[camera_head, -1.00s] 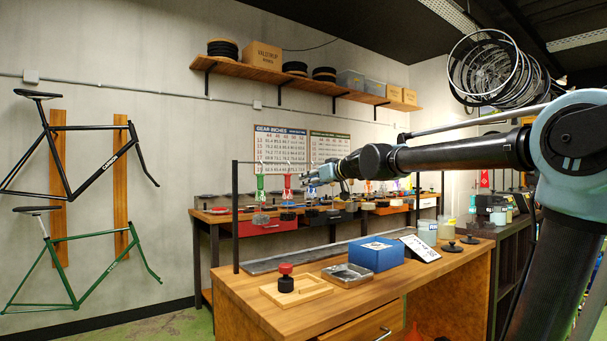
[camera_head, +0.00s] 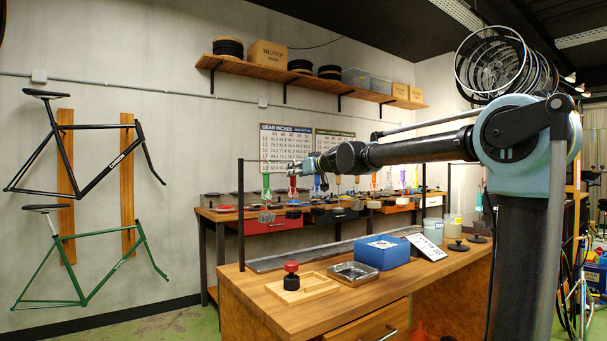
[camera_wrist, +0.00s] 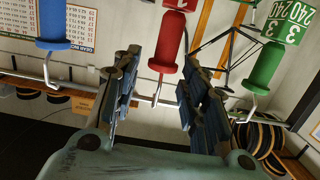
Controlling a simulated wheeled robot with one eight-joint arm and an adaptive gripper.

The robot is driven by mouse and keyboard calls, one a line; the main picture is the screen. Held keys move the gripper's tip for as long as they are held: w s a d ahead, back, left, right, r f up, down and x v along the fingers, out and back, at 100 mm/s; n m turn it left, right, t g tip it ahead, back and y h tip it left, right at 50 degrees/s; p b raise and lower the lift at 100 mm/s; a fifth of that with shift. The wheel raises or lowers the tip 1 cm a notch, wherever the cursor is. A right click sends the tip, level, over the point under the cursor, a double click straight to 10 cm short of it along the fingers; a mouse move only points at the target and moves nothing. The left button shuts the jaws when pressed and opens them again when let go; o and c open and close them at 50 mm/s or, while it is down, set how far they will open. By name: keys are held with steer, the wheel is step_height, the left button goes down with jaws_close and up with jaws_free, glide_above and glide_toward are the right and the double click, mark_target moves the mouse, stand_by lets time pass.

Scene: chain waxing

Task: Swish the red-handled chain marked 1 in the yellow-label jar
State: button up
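The red handle (camera_head: 293,186) hangs from the rail over the workbench, between a green handle and others. In the wrist view, which is upside down, the red handle (camera_wrist: 172,45) shows between my open fingers, near their tips, with a metal hook at its end. Its tag is cut off at the picture's edge, so I cannot read its number. My gripper (camera_wrist: 161,70) is open and empty; in the head view my gripper (camera_head: 306,166) is at the red handle's upper end. A pale jar (camera_head: 453,228) with a yellowish band stands at the bench's right; its label is too small to read.
A blue handle (camera_wrist: 63,22) and a green handle (camera_wrist: 264,66) marked 3 hang close on either side. The workbench (camera_head: 250,285) carries a blue box (camera_head: 382,252), a metal tray (camera_head: 353,273) and a wooden tray with a red-knobbed black piece (camera_head: 291,277). Another jar (camera_head: 433,231) stands beside the yellowish one.

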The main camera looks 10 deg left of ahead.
mark_target(295, 179)
steer(key=shift+w+a+f, duration=0.35)
steer(key=shift+w+a, duration=0.15)
steer(key=shift+a, duration=0.1)
steer(key=shift+w+a+f, duration=0.35)
steer(key=shift+w+a, duration=0.1)
steer(key=shift+a, duration=0.1)
steer(key=shift+f, duration=1.15)
jaws_close()
steer(key=shift+r, duration=0.1)
steer(key=shift+r, duration=1.35)
steer(key=shift+s+d, duration=0.1)
steer(key=shift+d, duration=0.05)
